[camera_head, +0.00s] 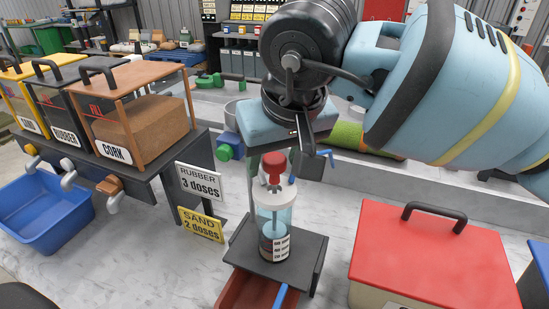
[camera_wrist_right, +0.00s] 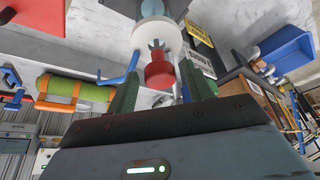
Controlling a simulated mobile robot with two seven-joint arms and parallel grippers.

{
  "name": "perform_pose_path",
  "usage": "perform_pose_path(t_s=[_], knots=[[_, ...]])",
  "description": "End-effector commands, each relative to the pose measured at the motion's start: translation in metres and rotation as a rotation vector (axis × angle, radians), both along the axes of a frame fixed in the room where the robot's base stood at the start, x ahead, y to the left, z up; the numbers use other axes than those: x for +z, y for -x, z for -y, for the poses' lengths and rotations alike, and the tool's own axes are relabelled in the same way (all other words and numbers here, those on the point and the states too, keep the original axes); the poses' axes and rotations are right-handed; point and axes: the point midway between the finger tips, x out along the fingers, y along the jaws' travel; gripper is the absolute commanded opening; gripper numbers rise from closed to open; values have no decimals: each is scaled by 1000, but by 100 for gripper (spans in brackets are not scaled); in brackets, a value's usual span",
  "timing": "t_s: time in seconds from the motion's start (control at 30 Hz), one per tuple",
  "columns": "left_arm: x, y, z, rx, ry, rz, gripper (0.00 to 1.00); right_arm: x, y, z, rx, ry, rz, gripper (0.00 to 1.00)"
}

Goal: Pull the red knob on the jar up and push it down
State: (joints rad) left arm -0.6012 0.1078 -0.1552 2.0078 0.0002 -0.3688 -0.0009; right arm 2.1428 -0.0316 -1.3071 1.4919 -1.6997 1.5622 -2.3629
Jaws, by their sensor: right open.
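The clear jar (camera_head: 268,220) has a white lid (camera_head: 274,195) and stands upright on a dark stand (camera_head: 309,255). The red knob (camera_head: 273,165) sits above the lid. My right gripper (camera_head: 281,167) is over the jar, pointing down, with its fingers apart. In the right wrist view, the red knob (camera_wrist_right: 158,73) lies between the open fingers (camera_wrist_right: 158,82), with gaps seen on both sides. The white lid (camera_wrist_right: 157,38) is beyond it. Blue parts (camera_wrist_right: 120,71) stick out beside the lid. My left gripper is not in view.
A red-lidded box (camera_head: 430,255) stands right of the jar. Left are labelled fill boxes (camera_head: 150,115) on a dark bench, a blue bin (camera_head: 45,215) and dose signs (camera_head: 200,183). A reddish tray (camera_head: 252,291) is under the jar stand. A green roll (camera_head: 345,134) lies behind.

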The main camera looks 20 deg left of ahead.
Motion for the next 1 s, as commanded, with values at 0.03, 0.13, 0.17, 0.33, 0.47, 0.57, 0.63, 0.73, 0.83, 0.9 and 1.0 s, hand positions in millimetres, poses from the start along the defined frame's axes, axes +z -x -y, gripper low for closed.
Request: perform_pose_path(t_s=[0.03, 0.13, 0.17, 0.33, 0.47, 0.57, 0.63, 0.73, 0.83, 0.9, 1.0], knots=[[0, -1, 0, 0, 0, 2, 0, -4, -1, -1, 0, 1, -1, 52], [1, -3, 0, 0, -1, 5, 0, -8, -2, -2, 0, 0, -1, 52], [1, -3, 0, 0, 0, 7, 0, -9, -2, -2, 0, 0, -1, 52], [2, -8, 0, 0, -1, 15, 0, -9, -3, -3, 0, -1, -1, 52], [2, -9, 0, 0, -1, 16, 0, -9, -2, -3, 0, -1, -1, 45], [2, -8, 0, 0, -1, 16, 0, -9, -2, -3, 0, -1, -1, 32], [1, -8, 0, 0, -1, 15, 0, -9, -2, -3, 0, -1, -1, 23], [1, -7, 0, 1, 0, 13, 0, -9, -2, -3, 0, 0, 0, 10], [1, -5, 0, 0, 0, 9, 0, -9, -2, -3, 0, 0, 0, 0], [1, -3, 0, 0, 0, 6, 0, -9, -2, -3, 0, 0, 0, 0], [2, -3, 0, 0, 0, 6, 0, -6, -2, -3, 0, 0, 0, 0]])
